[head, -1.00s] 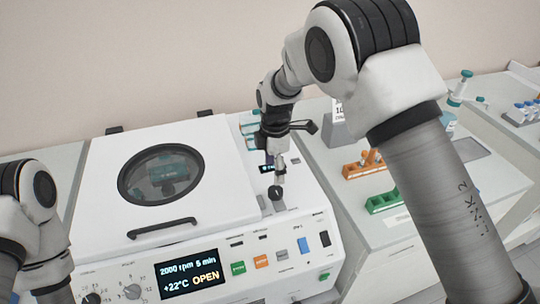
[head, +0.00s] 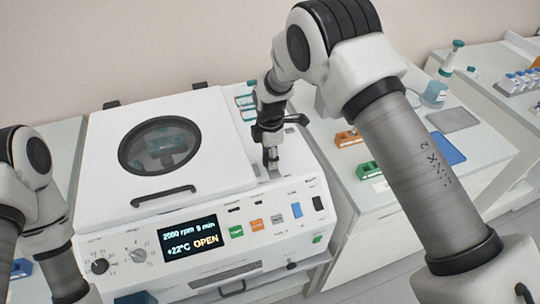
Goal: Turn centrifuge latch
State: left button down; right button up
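The white centrifuge (head: 110,185) stands in front of me with its lid (head: 215,150) down. The lid has a round window (head: 160,146) and a black handle (head: 163,196). Its display (head: 190,238) reads 2000 rpm, 5 min, +22°C and OPEN. My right gripper (head: 271,164) points down at the top panel just right of the lid, where the latch knob showed earlier. The gripper now hides most of that spot, so I cannot tell whether it touches or grips the latch. My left arm shows at the left edge, but its gripper is out of view.
A green button (head: 236,231), an orange button (head: 257,225) and a blue switch (head: 296,210) sit on the front panel. An orange rack (head: 347,138) and a green rack (head: 369,171) stand on the bench to the right.

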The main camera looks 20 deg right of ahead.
jog(key=shift+s+f, duration=0.2)
jog(key=shift+f, duration=0.1)
jog(key=shift+m, duration=0.3)
jog(key=m, duration=0.2)
jog(key=shift+m, duration=0.3)
jog(key=m, duration=0.5)
jog(key=shift+f, duration=0.1)
jog(key=m, duration=0.5)
jog(key=shift+b, duration=0.4)
jog(key=m, duration=0.4)
jog(key=shift+m, duration=0.4)
